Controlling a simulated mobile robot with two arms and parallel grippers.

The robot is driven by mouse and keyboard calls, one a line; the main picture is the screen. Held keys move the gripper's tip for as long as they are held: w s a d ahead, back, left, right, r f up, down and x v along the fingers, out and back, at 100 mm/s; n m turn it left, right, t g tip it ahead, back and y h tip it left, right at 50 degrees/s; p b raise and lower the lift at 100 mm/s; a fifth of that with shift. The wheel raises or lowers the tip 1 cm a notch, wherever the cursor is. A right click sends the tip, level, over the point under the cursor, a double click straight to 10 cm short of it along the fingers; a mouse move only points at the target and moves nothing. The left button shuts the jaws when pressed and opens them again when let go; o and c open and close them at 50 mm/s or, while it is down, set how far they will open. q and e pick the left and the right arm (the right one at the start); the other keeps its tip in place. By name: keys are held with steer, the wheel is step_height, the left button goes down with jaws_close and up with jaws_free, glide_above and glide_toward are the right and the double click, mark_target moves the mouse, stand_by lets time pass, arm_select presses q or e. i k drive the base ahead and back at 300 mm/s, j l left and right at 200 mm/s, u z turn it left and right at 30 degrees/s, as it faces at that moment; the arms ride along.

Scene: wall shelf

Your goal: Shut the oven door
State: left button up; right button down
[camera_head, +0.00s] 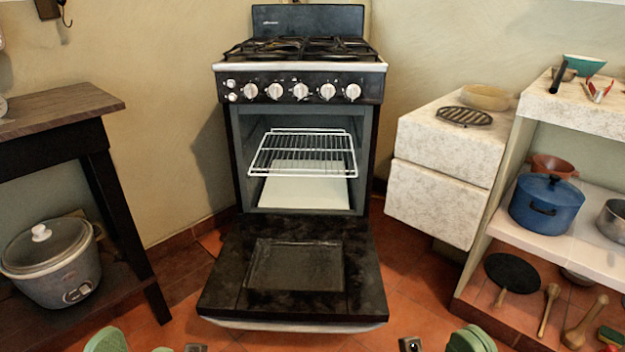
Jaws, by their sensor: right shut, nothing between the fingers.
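The oven (300,150) is a black stove with white knobs, standing against the wall in the middle of the view. Its door (295,280) is hinged at the bottom and hangs wide open, lying nearly flat toward me. A wire rack (303,152) sits inside the lit cavity, which looks otherwise empty. My right gripper (410,344) barely shows at the bottom edge, right of the door's front edge and apart from it; it is shut and empty.
At left, a dark table (60,108) stands over a rice cooker (52,262). At right are a stone-like cabinet (440,190) and a shelf with a blue pot (547,207). A black pan (511,273) and wooden utensils lie low at right. Tiled floor (415,285) shows beside the door.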

mark_target(290, 272)
steer(key=i+l+u, duration=0.15)
steer(key=l+u, duration=0.25)
steer(key=i+l+u, duration=0.1)
steer(key=u, duration=0.35)
steer(key=l, duration=0.1)
